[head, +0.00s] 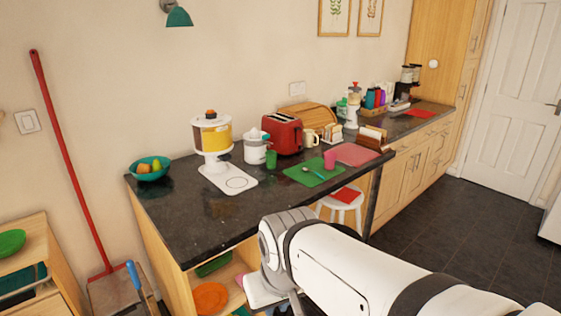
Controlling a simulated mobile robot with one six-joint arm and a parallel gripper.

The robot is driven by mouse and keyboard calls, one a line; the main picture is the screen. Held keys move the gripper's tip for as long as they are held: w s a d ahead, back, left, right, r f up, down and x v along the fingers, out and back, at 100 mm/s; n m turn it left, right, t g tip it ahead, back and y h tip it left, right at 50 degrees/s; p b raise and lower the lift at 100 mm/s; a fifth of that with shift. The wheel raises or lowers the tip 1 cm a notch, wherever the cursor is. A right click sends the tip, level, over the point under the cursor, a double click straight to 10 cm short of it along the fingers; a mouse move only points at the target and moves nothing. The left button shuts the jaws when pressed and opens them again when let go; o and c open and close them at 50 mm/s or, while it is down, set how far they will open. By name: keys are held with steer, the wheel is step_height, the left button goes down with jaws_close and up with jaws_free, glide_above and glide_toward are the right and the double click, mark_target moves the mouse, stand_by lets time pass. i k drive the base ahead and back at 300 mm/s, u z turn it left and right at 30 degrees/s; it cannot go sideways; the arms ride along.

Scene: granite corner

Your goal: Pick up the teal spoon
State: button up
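A small spoon (313,173) lies on a green mat (322,180) on the dark granite counter. It looks pale teal or greyish; its exact colour is too small to tell. My arm rises from the lower right, with its elbow in front of the counter's front edge. My gripper (283,306) is low at the bottom edge of the picture, below the counter top and well apart from the spoon. Its fingers are mostly cut off, so its opening is unclear.
A red toaster (282,134) and a drink dispenser (211,136) stand behind. The counter's front left is clear.

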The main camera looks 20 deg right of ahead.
mark_target(304, 168)
steer(key=z, duration=0.55)
steer(key=i, duration=1.55)
steer(key=z, duration=0.65)
steer(key=k, duration=0.85)
steer(key=z, duration=0.2)
steer(key=i, duration=0.9)
steer(key=u, duration=0.1)
